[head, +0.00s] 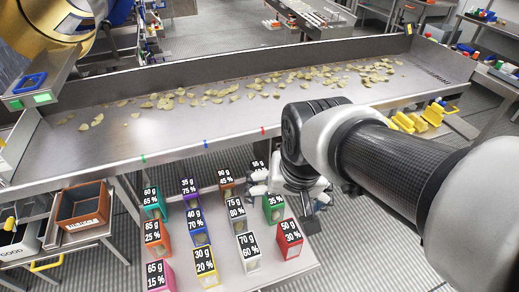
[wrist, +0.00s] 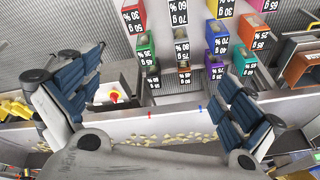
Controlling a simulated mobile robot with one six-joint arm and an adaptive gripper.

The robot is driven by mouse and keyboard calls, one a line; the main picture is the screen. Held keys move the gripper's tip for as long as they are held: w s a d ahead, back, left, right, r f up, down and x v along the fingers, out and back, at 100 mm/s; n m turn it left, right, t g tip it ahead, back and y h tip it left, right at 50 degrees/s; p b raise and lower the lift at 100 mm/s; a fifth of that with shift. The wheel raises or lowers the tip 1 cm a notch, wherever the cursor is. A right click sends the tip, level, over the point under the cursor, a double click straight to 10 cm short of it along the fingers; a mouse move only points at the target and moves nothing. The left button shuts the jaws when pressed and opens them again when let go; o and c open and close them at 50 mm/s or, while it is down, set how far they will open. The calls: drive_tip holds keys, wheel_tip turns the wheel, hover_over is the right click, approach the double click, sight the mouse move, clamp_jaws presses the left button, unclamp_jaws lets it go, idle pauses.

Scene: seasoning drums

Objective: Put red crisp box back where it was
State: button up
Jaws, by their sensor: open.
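The red crisp box (head: 289,240), labelled 50 g 30 %, stands upright at the front right corner of the low table. In the wrist view, which is upside down, the red box (wrist: 132,18) shows at the top left, beyond the fingers. My gripper (head: 303,196) is above the right side of the table, behind the red box in the head view and apart from it. In the wrist view my gripper (wrist: 163,68) has its two blue-padded fingers wide apart, with nothing held between them.
Several other coloured boxes stand in rows on the table, including a green one (head: 273,208), a white one (head: 248,254) and a yellow one (head: 206,266). A long metal conveyor (head: 200,130) with scattered crisps runs behind. A brown bin (head: 83,206) stands at the left.

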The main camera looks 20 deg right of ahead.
drive_tip(key=s+a+r+n+t, duration=0.1)
drive_tip(key=s+a+r+n, duration=0.1)
drive_tip(key=s+n, duration=0.2)
drive_tip(key=shift+s+r+n, duration=0.3)
drive_tip(key=shift+s+r, duration=0.1)
drive_tip(key=shift+s, duration=1.5)
